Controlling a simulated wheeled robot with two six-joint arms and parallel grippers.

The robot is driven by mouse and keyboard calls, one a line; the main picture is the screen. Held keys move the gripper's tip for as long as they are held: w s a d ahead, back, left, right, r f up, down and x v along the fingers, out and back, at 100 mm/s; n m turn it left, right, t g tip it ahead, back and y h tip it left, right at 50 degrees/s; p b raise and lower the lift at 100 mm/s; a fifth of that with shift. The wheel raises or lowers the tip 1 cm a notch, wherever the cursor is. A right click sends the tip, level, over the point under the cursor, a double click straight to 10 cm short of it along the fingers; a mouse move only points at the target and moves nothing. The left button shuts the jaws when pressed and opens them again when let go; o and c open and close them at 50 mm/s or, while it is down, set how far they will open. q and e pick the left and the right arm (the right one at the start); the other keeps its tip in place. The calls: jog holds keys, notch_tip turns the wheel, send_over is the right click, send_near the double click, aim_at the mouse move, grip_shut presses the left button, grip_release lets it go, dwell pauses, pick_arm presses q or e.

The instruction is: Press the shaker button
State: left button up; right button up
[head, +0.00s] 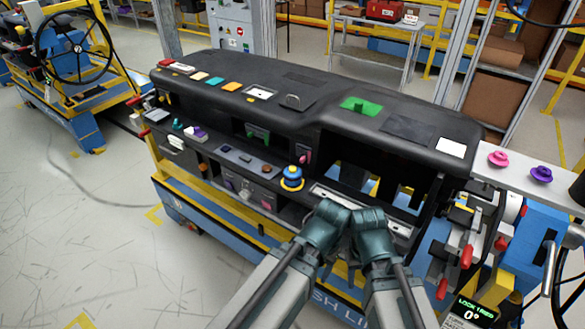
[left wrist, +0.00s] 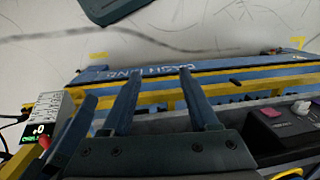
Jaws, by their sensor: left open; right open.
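The black dashboard module (head: 330,120) stands on a blue and yellow stand. A blue knob with a yellow base (head: 291,178) sits on its front ledge, left of my arms. Smaller buttons and switches sit further left; I cannot tell which control is the shaker button. My left gripper (head: 328,218) and right gripper (head: 370,225) are side by side at the ledge's front, right of the blue knob; their fingers are mostly hidden in the head view. In the left wrist view, my left gripper's two fingers (left wrist: 160,88) are apart and empty, above the stand's edge.
A white shelf with pink (head: 499,158) and purple (head: 541,174) knobs extends right of the dashboard. Red-handled clamps (head: 466,256) stick out below it. Open floor (head: 70,230) lies to the left.

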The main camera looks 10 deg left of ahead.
pick_arm(q)
grip_shut()
dwell(1.3)
